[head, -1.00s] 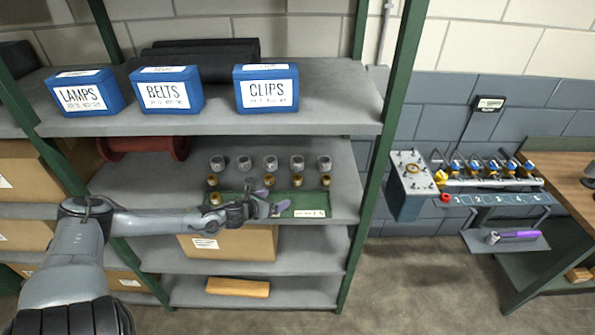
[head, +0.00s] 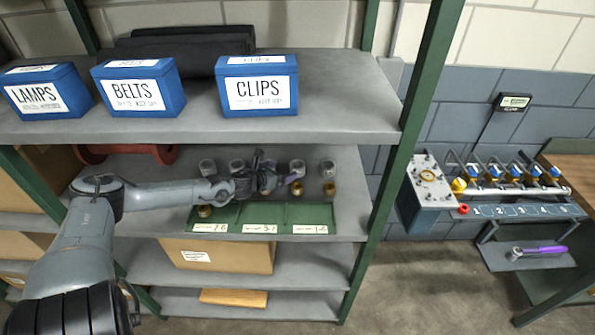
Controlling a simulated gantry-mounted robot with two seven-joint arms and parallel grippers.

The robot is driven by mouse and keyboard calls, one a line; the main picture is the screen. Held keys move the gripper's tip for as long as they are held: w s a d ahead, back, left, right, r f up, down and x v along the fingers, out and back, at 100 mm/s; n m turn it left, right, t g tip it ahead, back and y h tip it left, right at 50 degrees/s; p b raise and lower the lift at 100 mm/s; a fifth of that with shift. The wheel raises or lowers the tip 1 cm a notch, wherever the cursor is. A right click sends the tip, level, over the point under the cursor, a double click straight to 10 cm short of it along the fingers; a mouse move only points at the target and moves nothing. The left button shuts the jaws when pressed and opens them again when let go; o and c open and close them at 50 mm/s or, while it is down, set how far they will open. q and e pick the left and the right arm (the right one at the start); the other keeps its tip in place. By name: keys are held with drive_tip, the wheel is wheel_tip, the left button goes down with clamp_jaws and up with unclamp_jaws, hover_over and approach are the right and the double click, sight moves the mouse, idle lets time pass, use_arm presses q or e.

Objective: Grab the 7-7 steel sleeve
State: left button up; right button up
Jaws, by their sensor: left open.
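Several grey steel sleeves stand upright in a row on the middle shelf, including one at the left (head: 207,167), one left of my gripper (head: 237,166), one right of it (head: 297,167) and one at the right end (head: 327,169). The middle of the row is largely hidden by my gripper. I cannot read a 7-7 mark on any sleeve. My left gripper (head: 278,182) is open, with its fingers at the middle of the row; contact with a sleeve cannot be told. My right gripper is not in view.
Brass sleeves (head: 298,189) stand in front of the steel row, some hidden. A green labelled tray (head: 262,222) lies at the shelf's front. The upper shelf (head: 340,110) with the blue CLIPS box (head: 257,85) overhangs. A green post (head: 408,135) stands at the right.

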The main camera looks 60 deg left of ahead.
sight(301, 163)
use_arm(q)
drive_tip(key=shift+b+x, duration=0.4)
drive_tip(key=shift+x, duration=0.8)
drive_tip(key=shift+w+a+f, duration=0.1)
drive_tip(key=shift+w+a, duration=0.05)
drive_tip(key=shift+w, duration=0.35)
drive_tip(key=shift+w+a+f, duration=0.15)
drive_tip(key=shift+w, duration=0.05)
drive_tip(key=shift+b+x, duration=0.7)
drive_tip(key=shift+x, duration=1.4)
drive_tip(key=shift+w+f, duration=0.15)
drive_tip(key=shift+w, duration=0.05)
drive_tip(key=c, duration=1.4)
drive_tip(key=shift+c, duration=1.1)
